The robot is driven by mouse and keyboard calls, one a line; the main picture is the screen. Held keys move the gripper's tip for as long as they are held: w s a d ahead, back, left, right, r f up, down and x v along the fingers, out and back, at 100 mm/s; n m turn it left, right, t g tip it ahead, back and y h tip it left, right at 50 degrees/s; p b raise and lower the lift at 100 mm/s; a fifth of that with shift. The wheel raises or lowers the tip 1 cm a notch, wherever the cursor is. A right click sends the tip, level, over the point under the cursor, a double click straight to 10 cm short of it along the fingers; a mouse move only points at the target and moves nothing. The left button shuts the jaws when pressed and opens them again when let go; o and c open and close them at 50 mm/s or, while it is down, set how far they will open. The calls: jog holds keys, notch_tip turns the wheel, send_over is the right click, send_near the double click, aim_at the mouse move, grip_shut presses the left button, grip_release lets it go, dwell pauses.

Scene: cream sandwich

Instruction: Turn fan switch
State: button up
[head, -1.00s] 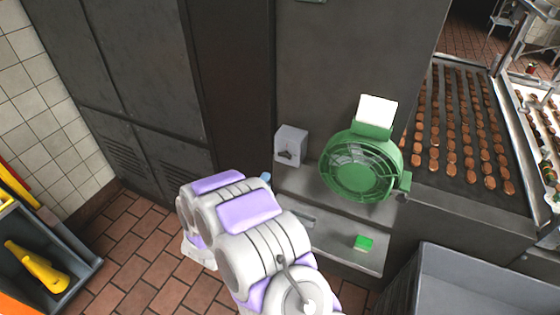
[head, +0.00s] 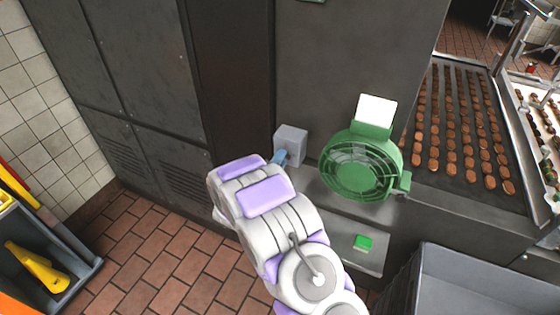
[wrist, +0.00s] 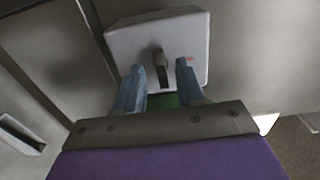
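The fan switch is a light grey box (head: 292,140) on the dark wall panel, left of the green fan (head: 361,165). In the wrist view the box (wrist: 120,42) fills the upper middle, with a dark grey knob (wrist: 161,70) on its face and a small red mark to the knob's right. My gripper (head: 279,158) is at the front of the box. Its two blue fingers are apart in the wrist view (wrist: 159,68), one on each side of the knob. I cannot tell whether they touch it. The head view hides the knob behind my gripper.
A small green block (head: 363,243) lies on the metal ledge (head: 340,250) below the fan. A grey bin (head: 470,280) stands at the lower right. A conveyor with rows of brown cookies (head: 460,130) is at the right.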

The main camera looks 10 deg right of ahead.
jog(key=shift+c, duration=0.4)
grip_shut()
jog(key=shift+s+n, duration=0.1)
jog(key=shift+n, duration=0.3)
jog(key=n+p, duration=0.8)
jog(key=n, duration=0.9)
jog(key=shift+p, duration=0.3)
dwell(0.4)
